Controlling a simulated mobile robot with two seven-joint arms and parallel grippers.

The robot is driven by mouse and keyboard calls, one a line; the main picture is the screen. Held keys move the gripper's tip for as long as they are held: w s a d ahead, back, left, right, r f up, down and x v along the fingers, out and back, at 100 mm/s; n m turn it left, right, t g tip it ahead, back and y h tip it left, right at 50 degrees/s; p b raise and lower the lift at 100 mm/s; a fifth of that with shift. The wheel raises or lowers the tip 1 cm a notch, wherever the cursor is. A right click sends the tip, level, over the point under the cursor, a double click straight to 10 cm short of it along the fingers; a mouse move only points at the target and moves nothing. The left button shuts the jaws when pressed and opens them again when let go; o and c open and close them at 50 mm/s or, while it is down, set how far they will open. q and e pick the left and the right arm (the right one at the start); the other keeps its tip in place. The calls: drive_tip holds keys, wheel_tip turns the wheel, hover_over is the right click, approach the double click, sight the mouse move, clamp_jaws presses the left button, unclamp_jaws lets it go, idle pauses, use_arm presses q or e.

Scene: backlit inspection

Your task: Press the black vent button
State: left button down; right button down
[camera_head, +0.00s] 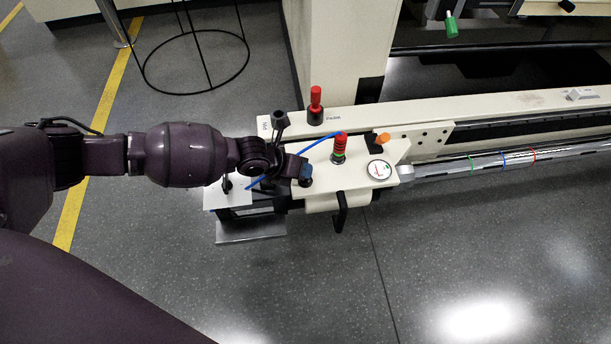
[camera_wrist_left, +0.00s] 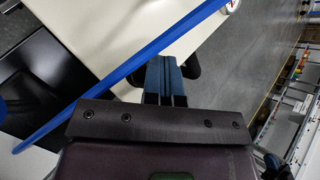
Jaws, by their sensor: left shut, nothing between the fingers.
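My left gripper (camera_head: 305,172) is over the left end of the cream panel (camera_head: 323,180), with its blue fingertips closed together and empty. The shut fingers (camera_wrist_left: 166,78) also show in the left wrist view. A black rounded part (camera_wrist_left: 192,68), possibly the black vent button, is partly hidden behind the fingertips there. In the head view a dark round part (camera_head: 306,183) shows just under the fingertips. I cannot tell whether they touch it or whether it is pressed. My right gripper is not in view.
A blue tube (camera_head: 318,145) crosses the panel. A black handle (camera_head: 341,213) hangs in front. The floor in front is clear.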

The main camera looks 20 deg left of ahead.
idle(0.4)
use_arm(q)
drive_tip(key=shift+r+p, duration=0.35)
drive_tip(key=shift+r, duration=0.4)
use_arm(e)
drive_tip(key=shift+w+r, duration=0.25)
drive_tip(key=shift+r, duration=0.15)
